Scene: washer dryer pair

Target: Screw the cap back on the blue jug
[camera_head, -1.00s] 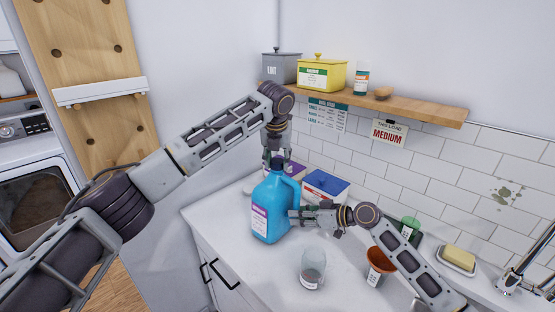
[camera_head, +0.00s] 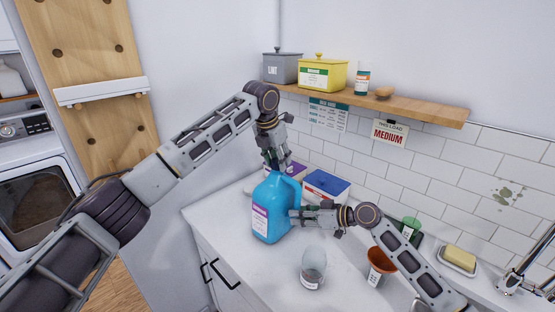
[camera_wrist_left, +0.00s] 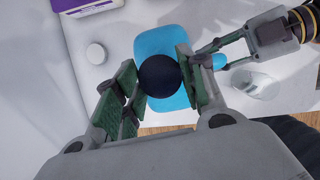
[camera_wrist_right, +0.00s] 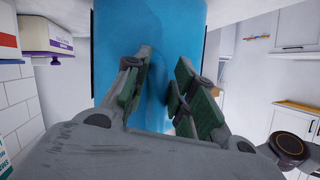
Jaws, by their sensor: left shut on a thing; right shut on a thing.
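The blue jug (camera_head: 268,212) stands upright on the white counter, its label facing left. My left gripper (camera_head: 276,163) is over the jug's top, pointing down. In the left wrist view its fingers (camera_wrist_left: 161,80) are shut on the round dark cap (camera_wrist_left: 159,75), which lies over the blue jug (camera_wrist_left: 160,40). Whether the cap is seated on the neck is hidden. My right gripper (camera_head: 295,214) comes from the right and is shut on the jug's handle side. In the right wrist view its fingers (camera_wrist_right: 163,88) are against the blue jug (camera_wrist_right: 120,40); the exact hold is partly hidden.
A clear cup (camera_head: 312,268) stands in front of the jug, and a terracotta pot (camera_head: 379,265) to the right. A blue-lidded box (camera_head: 325,186) is behind. A wooden shelf (camera_head: 420,106) hangs above. A small white round object (camera_wrist_left: 96,53) lies on the counter.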

